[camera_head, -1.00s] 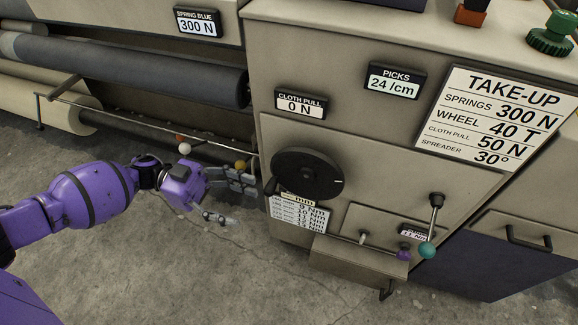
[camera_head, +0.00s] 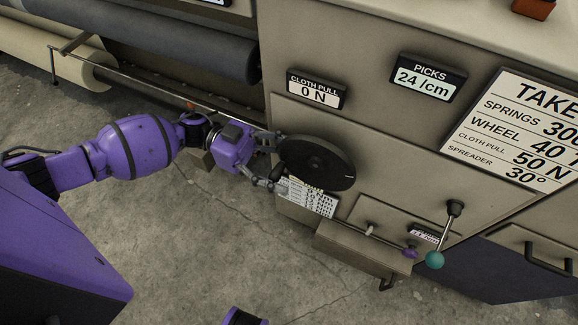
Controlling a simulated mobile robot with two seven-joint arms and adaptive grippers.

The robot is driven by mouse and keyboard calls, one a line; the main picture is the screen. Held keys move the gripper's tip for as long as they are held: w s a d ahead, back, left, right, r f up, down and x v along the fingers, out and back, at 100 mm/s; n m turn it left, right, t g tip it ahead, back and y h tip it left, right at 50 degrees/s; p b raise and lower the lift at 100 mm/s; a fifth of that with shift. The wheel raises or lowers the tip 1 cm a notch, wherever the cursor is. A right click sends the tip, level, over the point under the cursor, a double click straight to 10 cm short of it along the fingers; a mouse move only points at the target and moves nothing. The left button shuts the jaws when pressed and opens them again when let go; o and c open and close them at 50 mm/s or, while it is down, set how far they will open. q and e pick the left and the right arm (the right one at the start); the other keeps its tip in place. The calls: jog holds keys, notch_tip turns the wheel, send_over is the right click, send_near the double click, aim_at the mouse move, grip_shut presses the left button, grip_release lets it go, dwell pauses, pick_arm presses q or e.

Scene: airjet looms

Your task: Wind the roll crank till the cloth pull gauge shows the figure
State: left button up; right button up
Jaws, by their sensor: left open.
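The cloth pull gauge (camera_head: 316,90) on the beige machine front reads 0 N. The black round wheel (camera_head: 318,162) sits below it, upright against the panel. My left gripper (camera_head: 274,160) is open at the wheel's left rim, one finger above the other; I cannot tell whether they touch the wheel. I cannot tell which of these is the roll crank. The take-up sign (camera_head: 510,135) gives cloth pull 50 N; its right side is cut off. My right gripper does not show.
A picks display (camera_head: 428,78) reads 24 /cm. A figures plate (camera_head: 308,197) is below the wheel. A purple knob (camera_head: 409,252) is beside the teal one, above a jutting ledge (camera_head: 360,250). Dark and cream rolls lie at left. The concrete floor (camera_head: 230,245) in front is clear.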

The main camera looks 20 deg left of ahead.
pick_arm(q)
jog(key=shift+d, duration=0.35)
jog(key=c, duration=1.5)
